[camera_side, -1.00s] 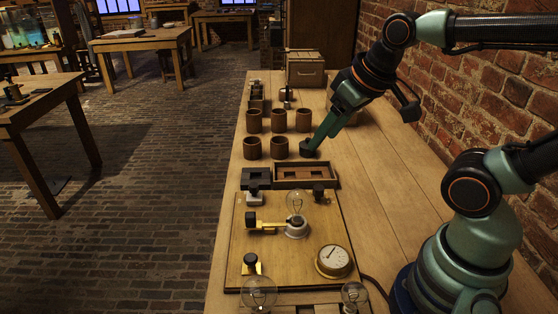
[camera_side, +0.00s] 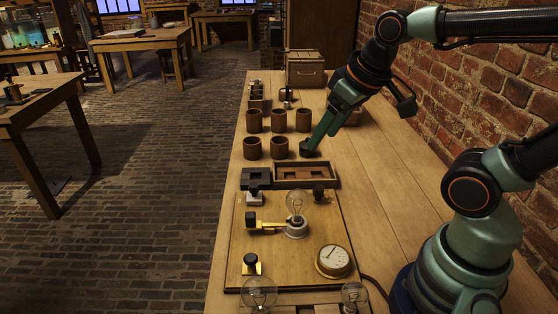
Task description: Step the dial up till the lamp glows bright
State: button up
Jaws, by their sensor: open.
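A clear glass lamp (camera_side: 297,205) stands upright on a pale round base on the wooden board (camera_side: 300,262); I see no glow in it. A round white-faced gauge (camera_side: 333,260) with a thin needle is at the board's front right. A black knob on a brass plate (camera_side: 251,263) is at the front left. A brass arm with a black end (camera_side: 253,220) reaches left from the lamp base. Which part is the dial is unclear. My gripper (camera_side: 309,149) is open, well behind the board, right of the brown jars (camera_side: 279,148); its tips are dark and hard to make out.
A wooden tray (camera_side: 307,185) and a black block (camera_side: 255,178) lie between jars and board. More bulbs (camera_side: 259,292) stand at the front edge. A wooden box (camera_side: 305,68) is at the back. The bench's right side is clear, beside a brick wall.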

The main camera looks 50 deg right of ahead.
jog(key=w+d+f+n+g, duration=0.1)
jog(key=w+d+f+g, duration=0.2)
jog(key=w+d+f, duration=0.1)
jog(key=n+g, duration=0.1)
jog(key=g, duration=0.1)
send_near(319, 188)
notch_tip(319, 188, down, 9)
jog(key=shift+w+d+f, duration=0.1)
dwell(0.4)
grip_shut()
